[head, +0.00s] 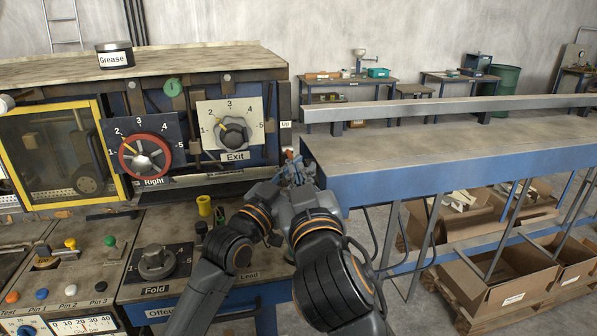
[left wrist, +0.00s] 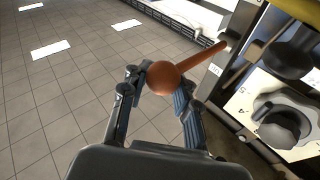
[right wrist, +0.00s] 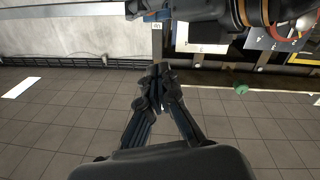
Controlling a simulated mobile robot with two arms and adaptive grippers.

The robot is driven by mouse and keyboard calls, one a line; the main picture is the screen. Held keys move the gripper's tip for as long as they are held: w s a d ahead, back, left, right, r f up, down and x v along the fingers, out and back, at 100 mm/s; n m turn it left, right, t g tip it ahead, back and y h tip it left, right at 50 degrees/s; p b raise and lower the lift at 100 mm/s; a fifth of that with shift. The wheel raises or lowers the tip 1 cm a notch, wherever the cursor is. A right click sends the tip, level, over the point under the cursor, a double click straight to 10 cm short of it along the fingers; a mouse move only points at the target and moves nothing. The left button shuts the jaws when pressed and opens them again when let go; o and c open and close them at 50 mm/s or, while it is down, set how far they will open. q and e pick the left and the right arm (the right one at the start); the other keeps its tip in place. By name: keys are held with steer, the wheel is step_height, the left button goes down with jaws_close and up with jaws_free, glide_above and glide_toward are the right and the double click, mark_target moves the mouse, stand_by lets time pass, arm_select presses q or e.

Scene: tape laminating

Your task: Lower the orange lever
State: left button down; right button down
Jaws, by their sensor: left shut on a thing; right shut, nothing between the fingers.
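The orange lever (left wrist: 205,57), a rod with a round ball at its end, shows in the left wrist view. Its rod runs from the ball toward the machine side at upper right, beside a small label. My left gripper (left wrist: 155,92) has its fingers on either side of the ball and is shut on it. In the head view this gripper (head: 293,172) is at the machine's right corner, below the "Up" label, and largely hides the lever. My right gripper (right wrist: 159,92) is shut and empty in front of the floor. In the head view its fingers cannot be told apart from the overlapping arms.
The "Exit" dial (head: 233,134) and red "Right" dial (head: 145,157) are on the panel left of the grippers. A blue-framed bench (head: 440,160) stands close on the right. The "Fold" dial (head: 155,262) is at lower left. My arms overlap closely.

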arm_select(q)
steer(key=shift+a, duration=0.1)
steer(key=shift+r, duration=0.1)
arm_select(e)
steer(key=w+f, duration=0.3)
steer(key=w, duration=0.5)
steer(key=shift+a+f, duration=0.2)
steer(key=shift+a, duration=0.15)
steer(key=shift+f, duration=0.1)
